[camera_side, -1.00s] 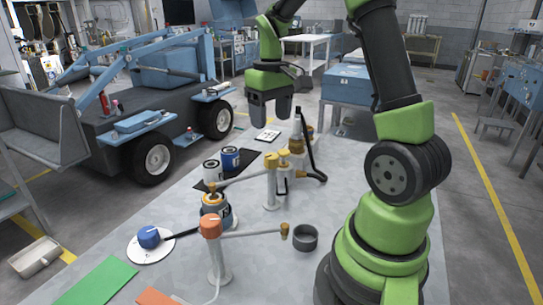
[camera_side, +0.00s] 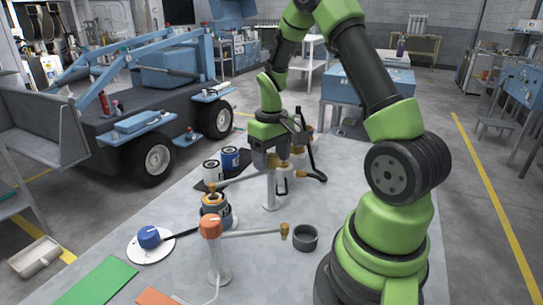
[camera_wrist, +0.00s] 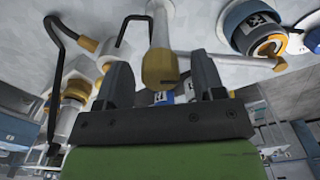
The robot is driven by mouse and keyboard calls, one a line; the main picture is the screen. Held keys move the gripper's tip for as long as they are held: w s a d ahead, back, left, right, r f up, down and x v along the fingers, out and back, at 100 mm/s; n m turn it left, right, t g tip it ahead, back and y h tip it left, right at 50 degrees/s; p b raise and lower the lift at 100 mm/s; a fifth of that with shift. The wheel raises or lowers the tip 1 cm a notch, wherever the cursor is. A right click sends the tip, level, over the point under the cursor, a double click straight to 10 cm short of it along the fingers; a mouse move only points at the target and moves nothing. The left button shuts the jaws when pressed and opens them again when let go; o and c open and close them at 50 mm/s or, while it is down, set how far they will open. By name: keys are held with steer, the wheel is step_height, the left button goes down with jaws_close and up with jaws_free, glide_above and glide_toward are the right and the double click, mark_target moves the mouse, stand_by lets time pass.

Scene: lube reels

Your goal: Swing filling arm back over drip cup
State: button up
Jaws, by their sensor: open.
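A white post (camera_side: 270,190) stands on the bench. Its filling arm (camera_side: 238,179) reaches left to a brass tip over an open blue-and-white can (camera_side: 215,208). My gripper (camera_side: 272,166) is at the post's brass head, largely hiding it in the side view. In the wrist view, the brass head (camera_wrist: 160,68) shows between my two spread fingers, with a gap on each side. The arm (camera_wrist: 225,57) runs right to its tip beside the can (camera_wrist: 252,25). A grey cup (camera_side: 305,238) stands at the bench's right side, away from this arm's tip.
An orange-topped post (camera_side: 211,228) at the front has its own arm reaching right, its brass tip near the grey cup. A black hose (camera_side: 311,160) and brass fittings stand close behind my gripper. Two cans (camera_side: 230,158) sit on a dark mat.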

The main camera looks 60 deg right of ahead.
jaws_close()
steer(key=shift+n, duration=0.3)
steer(key=n, duration=1.3)
steer(key=shift+n, duration=2.4)
jaws_free()
